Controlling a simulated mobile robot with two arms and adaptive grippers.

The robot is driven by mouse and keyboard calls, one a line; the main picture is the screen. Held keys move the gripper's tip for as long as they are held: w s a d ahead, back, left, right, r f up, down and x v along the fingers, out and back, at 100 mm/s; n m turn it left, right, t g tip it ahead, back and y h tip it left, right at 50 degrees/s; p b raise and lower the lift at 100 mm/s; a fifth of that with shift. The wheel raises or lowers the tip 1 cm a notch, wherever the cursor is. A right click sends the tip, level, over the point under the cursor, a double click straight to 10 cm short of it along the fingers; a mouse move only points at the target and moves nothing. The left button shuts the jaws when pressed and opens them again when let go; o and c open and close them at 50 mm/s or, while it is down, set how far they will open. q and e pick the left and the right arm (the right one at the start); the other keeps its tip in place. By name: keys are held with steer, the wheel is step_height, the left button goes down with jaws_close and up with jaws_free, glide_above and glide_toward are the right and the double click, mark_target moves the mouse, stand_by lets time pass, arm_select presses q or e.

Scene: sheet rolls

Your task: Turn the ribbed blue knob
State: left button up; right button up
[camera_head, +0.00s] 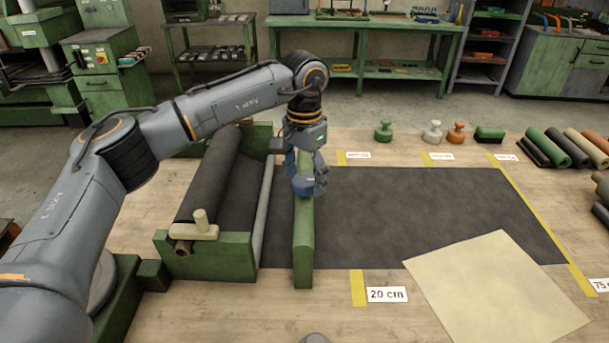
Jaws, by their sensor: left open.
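My left gripper (309,184) points down over the green crossbar (303,250) beside the roll stand. Its jaws are open. A blue knob (302,185) shows at the fingertips, on top of the crossbar. The fingers partly hide it, and its ribs are too small to make out. I cannot tell whether the fingers touch it.
A dark roll (208,175) lies in the green stand (215,262), with a beige handle (200,229) at its near end. A dark sheet (420,210) stretches right across the wooden table. A cream sheet (497,295) overlaps its near right part. Green (383,133), white and orange handled weights stand behind.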

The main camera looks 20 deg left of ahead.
mark_target(305, 179)
arm_select(q)
step_height(305, 179, up, 12)
stand_by(0.4)
